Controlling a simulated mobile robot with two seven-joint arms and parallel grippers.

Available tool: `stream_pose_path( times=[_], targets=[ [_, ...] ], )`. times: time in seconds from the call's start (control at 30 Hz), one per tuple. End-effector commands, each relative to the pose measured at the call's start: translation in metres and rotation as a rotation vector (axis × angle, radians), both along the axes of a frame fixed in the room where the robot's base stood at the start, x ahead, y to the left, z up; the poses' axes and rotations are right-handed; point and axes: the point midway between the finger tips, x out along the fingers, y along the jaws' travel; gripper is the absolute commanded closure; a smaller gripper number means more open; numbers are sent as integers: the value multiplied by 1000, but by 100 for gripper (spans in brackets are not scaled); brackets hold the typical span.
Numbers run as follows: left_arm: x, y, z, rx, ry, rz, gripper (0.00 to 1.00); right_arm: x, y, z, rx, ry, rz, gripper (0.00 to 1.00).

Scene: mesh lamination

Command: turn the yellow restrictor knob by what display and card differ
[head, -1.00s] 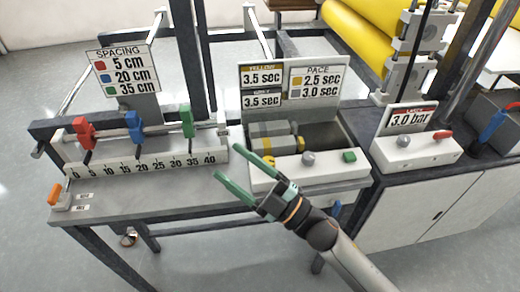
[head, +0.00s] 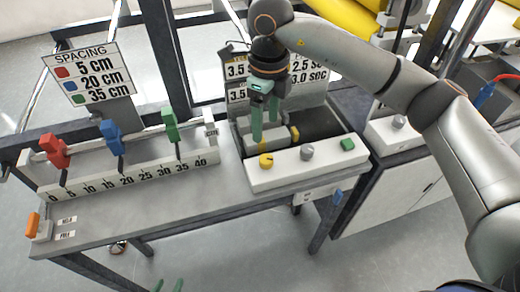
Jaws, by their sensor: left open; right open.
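The yellow restrictor knob (head: 266,160) sits at the left end of a white control box (head: 290,174). My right gripper (head: 265,130) points down just behind and above it, open, green fingers apart; I see nothing between them. The pace card (head: 312,76) is partly hidden by my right arm; "2.5 s" and "3.0 sec" can be read. My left gripper (head: 168,285) shows only its green fingertips at the bottom edge, apart and empty, below the table.
A grey knob (head: 306,153) and green button (head: 348,144) share the control box. The spacing scale (head: 130,175) with red, blue and green clamps stands left. The tabletop (head: 150,205) before the scale is clear.

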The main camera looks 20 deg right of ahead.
Motion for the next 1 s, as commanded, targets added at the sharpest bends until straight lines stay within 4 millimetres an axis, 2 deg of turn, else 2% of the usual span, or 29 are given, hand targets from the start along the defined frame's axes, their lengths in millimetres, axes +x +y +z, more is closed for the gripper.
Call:
stream_pose_path(
  times=[0.17,0.5,0.7,0.83,1.0],
  targets=[
    [0,0,2,0,0,0,50,2,-7,-8,-28,-7,-10,27],
    [0,0,13,-1,0,-1,50,1,-6,-75,-25,-3,-7,27],
    [0,0,17,-1,0,-1,50,1,-5,-106,-24,-6,-7,27],
    [0,0,18,-1,0,-1,50,1,-5,-118,-22,-6,-6,27],
    [0,0,18,-1,0,-1,50,2,-5,-122,-23,-8,-6,27]
  ],
)
